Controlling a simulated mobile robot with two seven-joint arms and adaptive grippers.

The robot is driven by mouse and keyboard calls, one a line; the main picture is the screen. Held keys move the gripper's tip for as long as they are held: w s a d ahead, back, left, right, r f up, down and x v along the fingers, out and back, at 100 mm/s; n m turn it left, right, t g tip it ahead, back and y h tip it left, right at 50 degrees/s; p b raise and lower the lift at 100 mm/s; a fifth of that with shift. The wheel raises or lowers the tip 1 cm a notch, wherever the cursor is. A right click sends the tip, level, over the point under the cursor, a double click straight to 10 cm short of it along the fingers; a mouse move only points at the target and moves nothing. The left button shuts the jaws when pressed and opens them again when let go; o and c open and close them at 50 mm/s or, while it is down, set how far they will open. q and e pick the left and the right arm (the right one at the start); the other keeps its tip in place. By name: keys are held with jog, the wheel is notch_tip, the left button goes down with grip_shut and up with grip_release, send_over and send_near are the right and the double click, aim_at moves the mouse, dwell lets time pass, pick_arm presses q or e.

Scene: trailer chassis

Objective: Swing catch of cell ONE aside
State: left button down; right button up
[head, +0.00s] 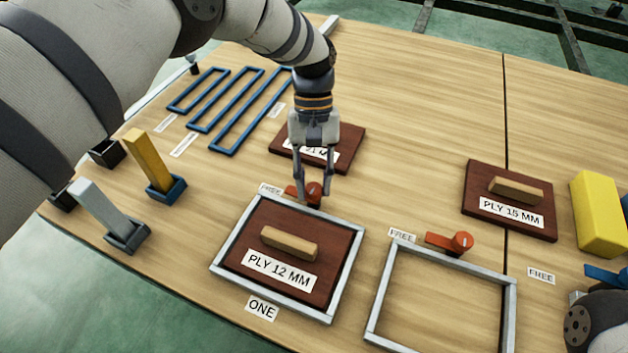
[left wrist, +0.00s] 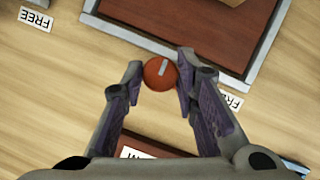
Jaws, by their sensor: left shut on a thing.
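Cell ONE is a pale metal frame (head: 225,238) with a dark red-brown board (head: 245,277) labelled PLY 12 MM inside it; the board has a wooden handle. Its catch, with a round red-orange knob (head: 314,188), is at the frame's far edge. Its lever shows left of the knob, near a FREE label (head: 270,188). My left gripper (head: 313,198) reaches down from above and is shut on the catch knob. In the left wrist view the knob (left wrist: 160,73) sits between the fingertips, and the lever is hidden behind a finger. My right gripper is not in view.
An empty frame (head: 377,305) with its own orange catch (head: 450,242) lies to the right. Another board (head: 350,145) lies just behind my left gripper. PLY 15 MM board (head: 475,190) and a yellow block (head: 598,213) stand right. Blue frames (head: 225,100) lie at far left.

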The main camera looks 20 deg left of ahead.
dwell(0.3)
pick_arm(q)
jog(key=c, duration=1.3)
grip_release()
jog(key=v, duration=1.2)
jog(key=shift+d, duration=0.15)
